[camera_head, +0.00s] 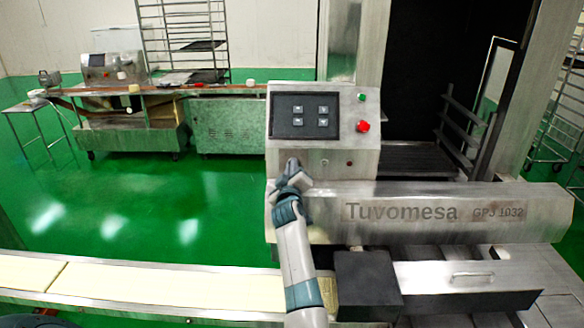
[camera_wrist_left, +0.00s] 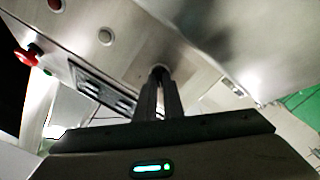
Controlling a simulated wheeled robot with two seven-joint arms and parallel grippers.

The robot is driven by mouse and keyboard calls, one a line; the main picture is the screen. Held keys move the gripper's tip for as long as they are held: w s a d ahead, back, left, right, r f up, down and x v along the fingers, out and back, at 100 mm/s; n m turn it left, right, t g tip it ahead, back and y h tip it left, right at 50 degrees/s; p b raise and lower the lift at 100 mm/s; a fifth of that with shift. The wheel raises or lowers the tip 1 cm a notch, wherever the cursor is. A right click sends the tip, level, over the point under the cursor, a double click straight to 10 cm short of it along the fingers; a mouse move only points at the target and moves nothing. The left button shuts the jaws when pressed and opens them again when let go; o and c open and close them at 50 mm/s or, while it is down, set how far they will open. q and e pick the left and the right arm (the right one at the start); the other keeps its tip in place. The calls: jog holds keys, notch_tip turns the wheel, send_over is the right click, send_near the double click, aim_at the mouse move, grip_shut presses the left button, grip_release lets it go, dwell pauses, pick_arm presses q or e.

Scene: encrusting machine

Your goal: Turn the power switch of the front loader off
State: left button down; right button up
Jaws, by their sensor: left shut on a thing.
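The front loader is the steel machine (camera_head: 440,210) marked Tuvomesa, with a control panel (camera_head: 275,92) on its upright box. My left gripper (camera_head: 293,163) is at the lower left of that box's front face. In the left wrist view its two dark fingers (camera_wrist_left: 159,76) are close together, shut on a small round switch (camera_wrist_left: 158,69) on the steel face. The fingers hide most of this switch, so its turned position cannot be told. In the head view the gripper covers it. My right gripper is not in view.
A red button (camera_head: 362,126) and a green button (camera_head: 361,97) sit right of the panel's dark screen (camera_head: 304,115). A pale conveyor (camera_head: 120,283) runs along the front left. A black box (camera_head: 367,280) juts out below the machine. Green floor lies open at left.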

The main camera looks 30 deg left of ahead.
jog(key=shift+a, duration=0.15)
pick_arm(q)
jog(key=c, duration=1.9)
grip_release()
jog(key=shift+w, duration=0.1)
jog(key=shift+o, duration=0.2)
